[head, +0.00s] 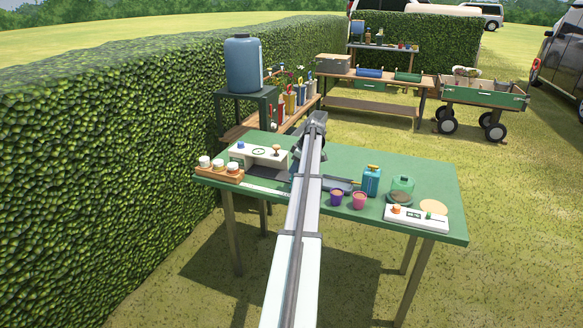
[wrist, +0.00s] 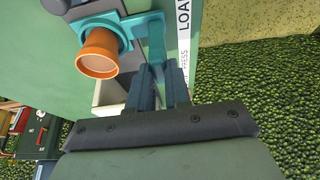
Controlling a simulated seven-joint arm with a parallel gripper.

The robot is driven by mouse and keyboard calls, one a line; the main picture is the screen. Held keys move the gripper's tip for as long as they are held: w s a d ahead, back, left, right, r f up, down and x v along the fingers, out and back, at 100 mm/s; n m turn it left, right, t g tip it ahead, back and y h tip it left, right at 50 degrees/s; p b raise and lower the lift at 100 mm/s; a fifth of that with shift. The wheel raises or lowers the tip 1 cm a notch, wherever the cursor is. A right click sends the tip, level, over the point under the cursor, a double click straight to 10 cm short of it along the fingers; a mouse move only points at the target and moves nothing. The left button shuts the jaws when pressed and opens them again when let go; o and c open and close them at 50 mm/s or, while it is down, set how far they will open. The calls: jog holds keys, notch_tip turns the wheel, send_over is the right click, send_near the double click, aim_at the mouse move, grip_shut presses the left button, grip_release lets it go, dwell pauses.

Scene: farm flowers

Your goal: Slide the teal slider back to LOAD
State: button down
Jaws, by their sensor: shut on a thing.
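In the wrist view, the teal slider (wrist: 152,38) has a flat upright arm beside a teal ring. An orange cup (wrist: 97,52) sits at the ring. My gripper (wrist: 163,78) has its fingers shut on the slider's arm. A white label strip (wrist: 184,40) beside it reads LOAD near the top, and PRESS appears lower down, close to the fingers. The strip also shows along the table edge in the head view (head: 262,190). My arm hides the slider and the fingertips in the head view.
The green table (head: 430,180) carries a white press-like housing (head: 243,153), a wooden rack with white-topped jars (head: 219,173), purple and pink pots (head: 359,201), a blue can (head: 371,182) and a white control panel (head: 415,218). A hedge (head: 110,130) stands close on the left.

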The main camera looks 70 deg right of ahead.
jog(key=shift+s, duration=0.3)
jog(key=c, duration=1.4)
grip_release()
jog(key=shift+c, duration=0.2)
jog(key=o, duration=0.4)
jog(key=shift+w, duration=0.1)
jog(key=shift+r, duration=0.1)
jog(key=v, duration=1.3)
jog(key=shift+r, duration=0.3)
